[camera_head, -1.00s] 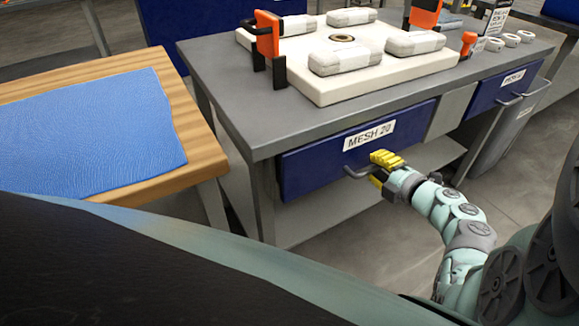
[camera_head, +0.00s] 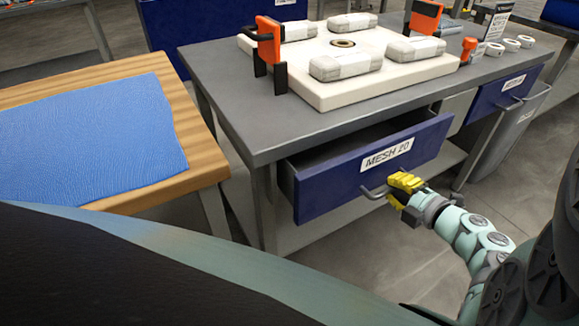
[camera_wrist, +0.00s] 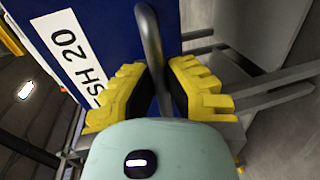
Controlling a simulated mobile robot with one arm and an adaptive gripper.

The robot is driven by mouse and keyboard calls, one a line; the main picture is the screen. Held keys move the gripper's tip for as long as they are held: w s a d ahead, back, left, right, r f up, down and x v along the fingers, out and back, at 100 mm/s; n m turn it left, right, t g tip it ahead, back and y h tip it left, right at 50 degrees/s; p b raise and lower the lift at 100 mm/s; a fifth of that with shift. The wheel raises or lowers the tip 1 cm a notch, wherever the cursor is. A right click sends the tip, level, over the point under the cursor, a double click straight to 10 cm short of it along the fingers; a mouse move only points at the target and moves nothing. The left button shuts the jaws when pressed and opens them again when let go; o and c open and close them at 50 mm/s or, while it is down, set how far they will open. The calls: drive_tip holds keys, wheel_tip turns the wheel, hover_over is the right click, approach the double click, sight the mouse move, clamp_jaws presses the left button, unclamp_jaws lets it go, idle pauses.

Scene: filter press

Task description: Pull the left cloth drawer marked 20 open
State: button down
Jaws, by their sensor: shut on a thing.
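The left drawer (camera_head: 350,187) has a blue front with a white "MESH 20" label (camera_head: 386,155). It stands partly out of the grey workbench, and a dark strip of its inside shows above the front. Its grey bar handle (camera_head: 374,191) is on the front below the label. My gripper (camera_head: 398,190) with yellow fingers is shut on the handle. In the wrist view the handle (camera_wrist: 151,45) passes between the two yellow fingers (camera_wrist: 160,92), and the label (camera_wrist: 70,50) is at the left. Most of the drawer's inside is hidden by the benchtop.
The grey benchtop (camera_head: 222,100) carries a white plate (camera_head: 330,95) with several wrapped blocks and orange-black handles. A second blue drawer (camera_head: 490,100), shut, is at the right beside a grey bin (camera_head: 510,120). A wooden table (camera_head: 200,150) with a blue cloth (camera_head: 85,140) stands left.

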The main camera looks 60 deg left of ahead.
drive_tip(key=f+b+v, duration=0.1)
drive_tip(key=f+v, duration=0.1)
drive_tip(key=v, duration=0.8)
drive_tip(key=f+b+v, duration=0.2)
drive_tip(key=v, duration=0.8)
drive_tip(key=shift+s+d, duration=0.15)
drive_tip(key=shift+d, duration=0.25)
drive_tip(key=c, duration=1)
unclamp_jaws()
drive_tip(key=v, duration=0.7)
drive_tip(key=shift+d, duration=0.25)
